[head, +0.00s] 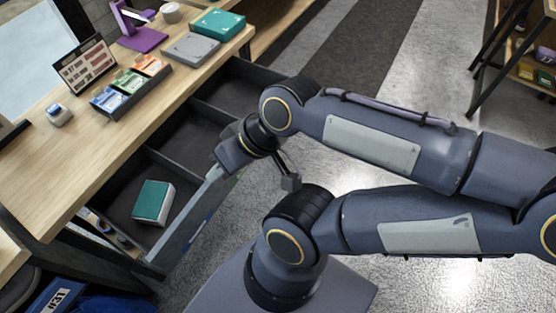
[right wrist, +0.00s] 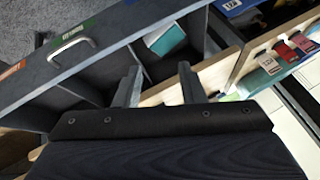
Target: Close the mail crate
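The mail crate (head: 178,238) is a dark grey, drawer-like bin with several compartments, pulled out from under the wooden desk. A teal-and-white box (head: 153,201) lies in its near compartment. In the right wrist view the crate front (right wrist: 30,82) carries a metal handle (right wrist: 73,46) and a green label, and the teal box (right wrist: 165,39) shows inside. My right gripper (head: 222,162) is at the crate's front wall; I cannot tell whether it touches. In the right wrist view its two fingers (right wrist: 160,88) are apart with nothing between them. My left gripper is not in view.
The wooden desk (head: 40,180) holds a sign (head: 84,68), a tray of coloured cards (head: 130,86), a grey box (head: 191,49), a teal box (head: 217,24) and a purple stand (head: 138,36). A blue bin marked 031 (head: 60,296) is below. Shelving (head: 520,60) stands at far right.

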